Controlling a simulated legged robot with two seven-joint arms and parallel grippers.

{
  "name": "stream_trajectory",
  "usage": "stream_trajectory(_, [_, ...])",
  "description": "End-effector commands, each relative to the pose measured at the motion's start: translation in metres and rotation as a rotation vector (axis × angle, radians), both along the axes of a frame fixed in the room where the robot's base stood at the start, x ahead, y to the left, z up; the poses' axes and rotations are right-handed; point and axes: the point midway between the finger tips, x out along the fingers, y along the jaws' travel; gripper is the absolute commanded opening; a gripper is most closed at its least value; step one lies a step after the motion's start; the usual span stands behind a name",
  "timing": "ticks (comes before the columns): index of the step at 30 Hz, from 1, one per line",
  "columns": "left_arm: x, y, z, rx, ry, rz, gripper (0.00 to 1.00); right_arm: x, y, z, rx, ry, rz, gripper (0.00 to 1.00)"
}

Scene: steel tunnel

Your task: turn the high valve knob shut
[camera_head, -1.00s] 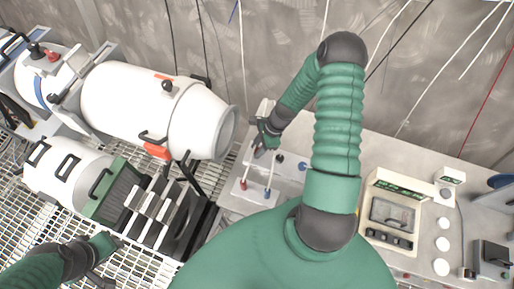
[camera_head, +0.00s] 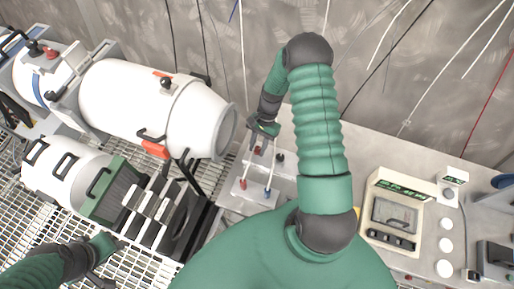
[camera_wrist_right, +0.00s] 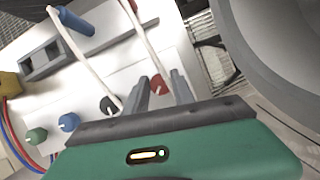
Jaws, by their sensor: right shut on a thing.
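A small red knob (camera_wrist_right: 158,85) shows between the fingers of my right gripper (camera_wrist_right: 162,88) in the right wrist view. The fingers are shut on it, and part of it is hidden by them. In the head view, my right gripper (camera_head: 264,130) is over the upper left of the valve panel, and the red knob (camera_head: 257,151) shows just below it. A black knob (camera_wrist_right: 109,105) is beside the fingers in the wrist view. My left gripper (camera_head: 104,262) is over the grating at the lower left, with its fingers apart and empty.
A blue knob (camera_wrist_right: 69,122) and a green knob (camera_wrist_right: 37,135) are further left on the panel.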

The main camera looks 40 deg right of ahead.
Motion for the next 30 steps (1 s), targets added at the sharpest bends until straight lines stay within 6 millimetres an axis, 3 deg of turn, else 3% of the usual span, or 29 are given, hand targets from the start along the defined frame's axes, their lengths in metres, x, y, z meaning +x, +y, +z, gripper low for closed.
stream_trajectory(1, [0.000, 0.000, -0.003, 0.000, 0.000, 0.000, 0.36, 0.004, -0.006, -0.001, -0.015, -0.009, 0.039, 0.00])
stream_trajectory(18, [0.000, 0.000, -0.015, 0.000, 0.000, 0.000, 0.36, 0.008, -0.004, 0.001, -0.015, -0.009, 0.557, 0.00])
stream_trajectory(30, [0.000, 0.000, -0.017, 0.000, 0.000, 0.000, 0.36, 0.009, -0.002, 0.002, -0.015, -0.010, 0.756, 0.00])
